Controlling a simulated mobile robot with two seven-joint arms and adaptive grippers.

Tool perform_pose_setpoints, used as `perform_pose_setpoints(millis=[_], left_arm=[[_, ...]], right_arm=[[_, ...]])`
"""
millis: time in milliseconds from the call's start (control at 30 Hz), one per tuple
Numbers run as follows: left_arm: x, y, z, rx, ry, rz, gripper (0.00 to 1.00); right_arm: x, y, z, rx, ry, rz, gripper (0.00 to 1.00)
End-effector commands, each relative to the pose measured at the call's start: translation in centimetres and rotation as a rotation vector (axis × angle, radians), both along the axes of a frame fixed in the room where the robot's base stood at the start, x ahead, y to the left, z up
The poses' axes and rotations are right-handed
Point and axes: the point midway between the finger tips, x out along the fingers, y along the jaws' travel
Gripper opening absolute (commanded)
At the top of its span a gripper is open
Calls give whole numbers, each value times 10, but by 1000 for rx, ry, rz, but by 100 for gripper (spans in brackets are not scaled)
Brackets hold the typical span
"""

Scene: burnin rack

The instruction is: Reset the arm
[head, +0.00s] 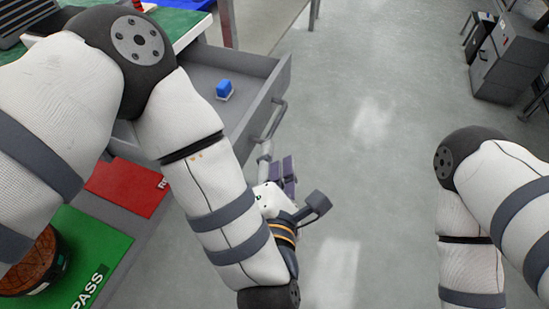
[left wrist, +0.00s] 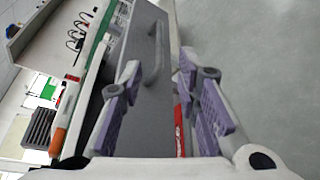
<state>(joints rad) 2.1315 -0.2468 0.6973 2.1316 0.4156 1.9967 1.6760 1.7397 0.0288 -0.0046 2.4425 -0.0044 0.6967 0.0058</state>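My left gripper (head: 292,188) hangs just in front of the drawer's handle side in the head view. In the left wrist view its two purple-padded fingers (left wrist: 162,88) stand apart with nothing held between them. The grey drawer (head: 284,82) is pulled open, with a small blue object (head: 224,88) inside. Its handle (head: 272,118) is close to my left gripper; in the left wrist view the handle (left wrist: 156,58) shows beyond the gap between the fingers, apparently untouched. My right arm comes in at the right of the head view; its gripper is out of frame.
A red mat (head: 125,187) and a green PASS mat (head: 95,245) lie at the left. A round brown object (head: 30,262) sits on the green mat. A dark grey cabinet (head: 508,62) stands far right. The floor (head: 375,120) between is clear.

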Motion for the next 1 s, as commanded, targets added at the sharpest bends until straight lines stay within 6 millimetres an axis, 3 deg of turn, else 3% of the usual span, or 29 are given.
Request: perform_pose_setpoints(millis=[433, 500, 567, 667, 700, 767, 800, 900, 1000], left_arm=[[-1, 1, 0, 5, 2, 0, 30], [-4, 6, -10, 77, 47, -37, 30], [-16, 17, -31, 244, 151, -134, 30], [-65, 55, -83, 647, 408, -442, 30], [-94, 75, -100, 796, 508, -598, 30], [-142, 106, -118, 977, 636, -837, 30], [-175, 126, -125, 1067, 706, -1000, 30], [-250, 169, -126, 1195, 827, -1375, 30], [-305, 197, -117, 1225, 879, -1657, 30]], right_arm=[[0, 0, 0, 0, -1, 0, 0], [3, 0, 5, 1, -10, 0, 0], [10, 0, 14, 0, -32, -1, 0], [28, 0, 37, 0, -90, -4, 0], [36, 0, 45, 1, -115, -4, 0], [47, 1, 57, 1, -150, -6, 0], [53, 1, 64, 1, -172, -6, 0], [67, 1, 77, 1, -219, -7, 0], [76, 1, 86, 1, -250, -8, 0]])
